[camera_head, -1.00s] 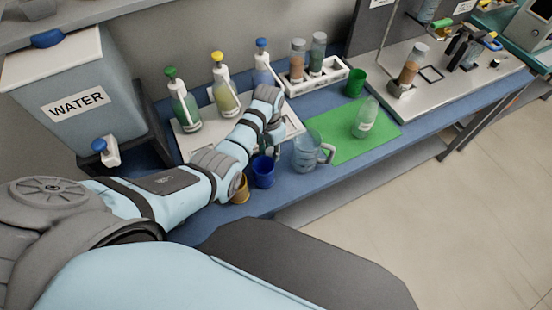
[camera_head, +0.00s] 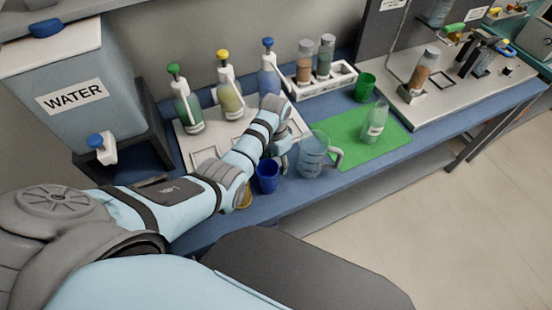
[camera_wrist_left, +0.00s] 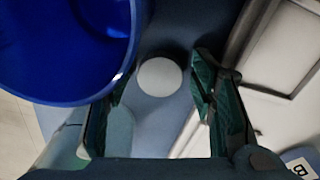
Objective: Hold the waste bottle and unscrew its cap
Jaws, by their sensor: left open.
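My left gripper (camera_head: 283,150) reaches down over the bench between the blue cup and the clear jug. In the left wrist view its two dark fingers (camera_wrist_left: 163,80) are spread apart. A round pale grey disc (camera_wrist_left: 160,77) shows between them, apart from both fingers. It looks like a cap seen from above; the head view hides it behind my arm, and I cannot tell whose it is. A translucent greenish bottle (camera_head: 375,122) stands on the green mat. I cannot read which bottle is the waste bottle. My right gripper is not in view.
A blue cup (camera_head: 267,177) stands close beside my left gripper; it fills the upper left of the wrist view (camera_wrist_left: 60,50). A clear jug (camera_head: 311,153) stands to the right, on the edge of the green mat (camera_head: 345,125).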

